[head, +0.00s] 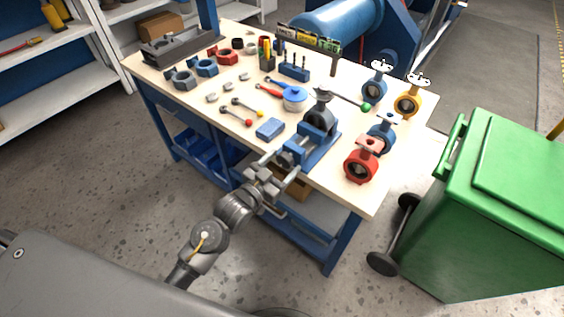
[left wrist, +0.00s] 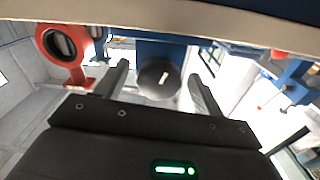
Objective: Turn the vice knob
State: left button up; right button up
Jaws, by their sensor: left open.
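The blue vice (head: 318,152) stands at the front edge of the workbench in the head view, with a dark valve (head: 323,112) at its jaws. My left gripper (head: 279,168) is open just in front of the vice, at the bench edge. In the left wrist view, the round dark grey vice knob (left wrist: 158,80), with a pale mark on its face, shows between the two spread fingers of this gripper (left wrist: 160,82). I see no finger closed on it. In the head view the knob is hard to make out behind the fingers. My right gripper is not in view.
A red valve (head: 361,160) and a blue valve (head: 383,134) stand right of the vice. A blue box (head: 270,128) lies to its left. Several tools and fittings cover the workbench (head: 225,122). A green bin (head: 500,210) stands right of the bench.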

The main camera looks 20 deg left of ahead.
pick_arm(q)
jog(key=shift+w, duration=0.15)
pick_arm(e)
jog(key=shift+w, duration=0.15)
pick_arm(q)
jog(key=c, duration=1)
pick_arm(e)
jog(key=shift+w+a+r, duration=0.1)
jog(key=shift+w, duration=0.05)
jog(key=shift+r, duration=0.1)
